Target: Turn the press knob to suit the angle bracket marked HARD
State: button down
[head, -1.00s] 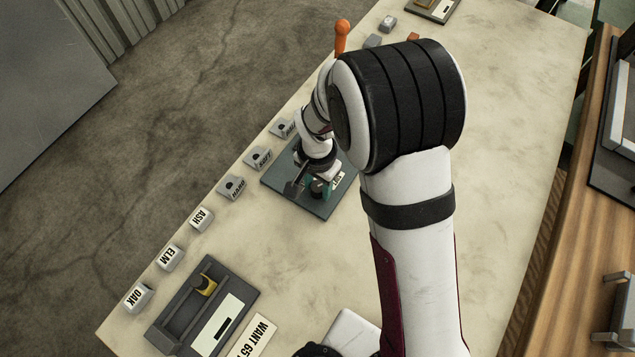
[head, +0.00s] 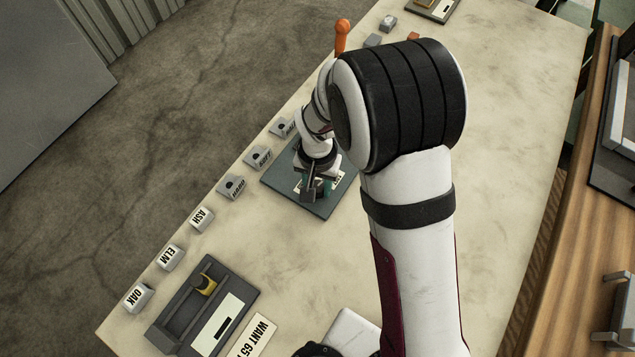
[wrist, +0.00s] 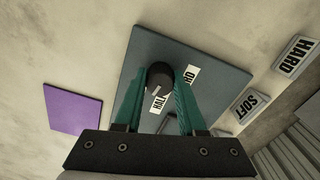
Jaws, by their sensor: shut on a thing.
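The press is a flat blue-grey plate (head: 322,207) on the pale bench. In the wrist view its plate (wrist: 215,65) carries a dark round knob (wrist: 159,72) and white labels, only partly readable. My gripper (wrist: 162,80) is shut on the knob, one teal finger on each side. In the head view my gripper (head: 311,186) is over the plate and hides the knob. The grey angle bracket marked HARD (head: 232,187) stands left of the plate; its tag also shows at the wrist view's right (wrist: 296,56). The knob's exact setting cannot be read.
The SOFT bracket (head: 258,158) and another bracket (head: 282,127) stand behind HARD in a row. ASH (head: 201,219), ELM (head: 169,257) and OAK (head: 137,297) blocks stand in front. A grey tray device (head: 243,291) lies at the near left. A purple square (wrist: 73,107) is beside the plate.

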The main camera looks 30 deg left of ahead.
jog(key=n, duration=0.4)
jog(key=shift+n, duration=0.3)
jog(key=n, duration=0.5)
jog(key=shift+d, duration=0.1)
jog(key=n, duration=0.5)
jog(key=shift+n, duration=2.7)
jog(key=c, duration=0.5)
grip_release()
jog(key=shift+w+r, duration=0.1)
